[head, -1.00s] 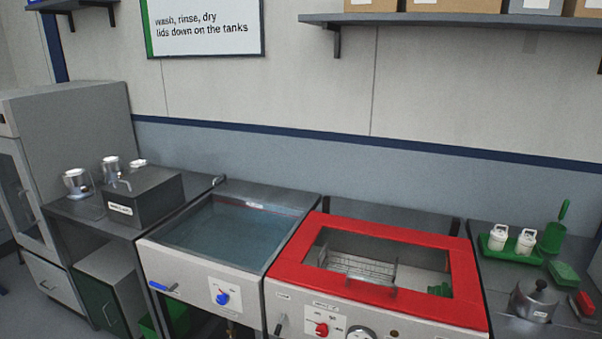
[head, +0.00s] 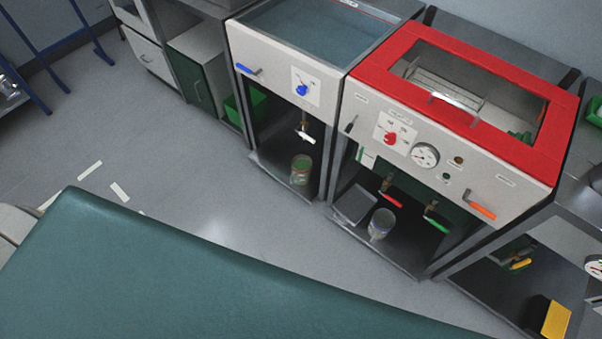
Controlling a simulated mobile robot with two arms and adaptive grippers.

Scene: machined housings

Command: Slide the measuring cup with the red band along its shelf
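Two cup-like vessels stand on low shelves under the tanks in the head view. One clear cup (head: 380,223) stands on the shelf (head: 398,256) under the red-topped tank. A second, greenish vessel (head: 301,170) stands on the shelf (head: 283,178) under the left tank. Both look upright. They are small here, and I cannot make out a red band on either, so I cannot tell which is the measuring cup. Neither of my grippers is in view.
The red-topped tank (head: 540,150) has levers on its front. A dark flat block (head: 354,205) lies left of the clear cup, and red and green valve handles hang above. A large green surface fills the foreground; I cannot tell whether it is mine. Floor is clear between.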

